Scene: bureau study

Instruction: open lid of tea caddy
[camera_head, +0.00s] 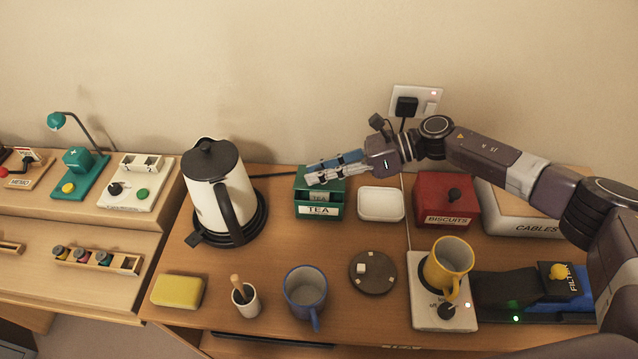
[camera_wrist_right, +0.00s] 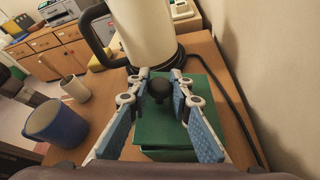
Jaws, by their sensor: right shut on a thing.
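The green tea caddy (camera_head: 333,212) stands on the desk right of the kettle, with a white TEA label on its front. A second, smaller TEA label shows just above that, in a darker band beneath the fingers. In the right wrist view, the green lid (camera_wrist_right: 195,93) with its black knob (camera_wrist_right: 158,86) lies between the fingers. My right gripper (camera_head: 312,178) reaches in from the right over the caddy and is shut on the knob. It covers much of the lid in the head view, so I cannot tell how far the lid is raised. My left gripper is out of view.
The kettle (camera_head: 209,190) stands close on the left. A white dish (camera_head: 381,204) and the red biscuits box (camera_head: 446,197) stand to the right. A blue mug (camera_head: 305,289), a yellow mug (camera_head: 448,266) and a round dark disc (camera_head: 373,274) are in front. Bare desk lies before the caddy.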

